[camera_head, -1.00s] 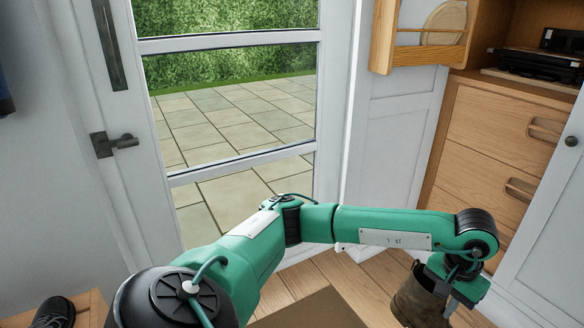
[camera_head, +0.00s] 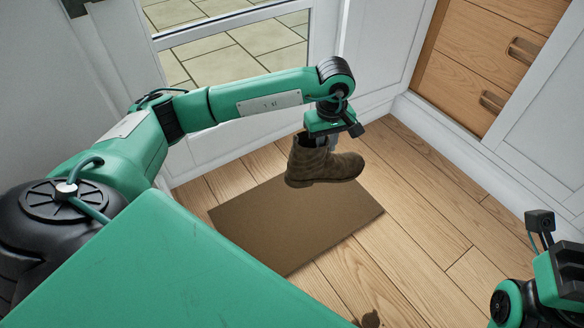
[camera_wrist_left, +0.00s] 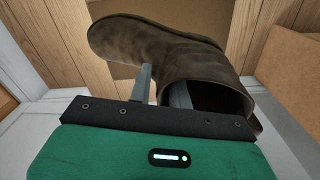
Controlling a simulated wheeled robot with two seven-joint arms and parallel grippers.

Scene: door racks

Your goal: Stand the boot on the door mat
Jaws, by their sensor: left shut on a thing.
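The brown boot (camera_head: 318,166) hangs upright from my left gripper (camera_head: 328,140), toe to the right in the head view. It appears over the far right part of the door mat (camera_head: 285,228), a flat brown rectangle on the floor; any gap below the sole is hard to judge. In the left wrist view, my left gripper (camera_wrist_left: 162,88) is shut on the wall of the boot (camera_wrist_left: 165,50) near its opening, one finger outside and one inside the shaft. My right gripper (camera_head: 541,222) is at the lower right, away from the boot; its jaw opening is unclear.
Wooden floor (camera_head: 420,225) lies clear right of the mat. A glazed door (camera_head: 220,45) and white wall panels stand behind, with wooden drawers (camera_head: 490,60) at the back right. A small dark thing (camera_head: 370,319) shows at the bottom edge, too cut off to name.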

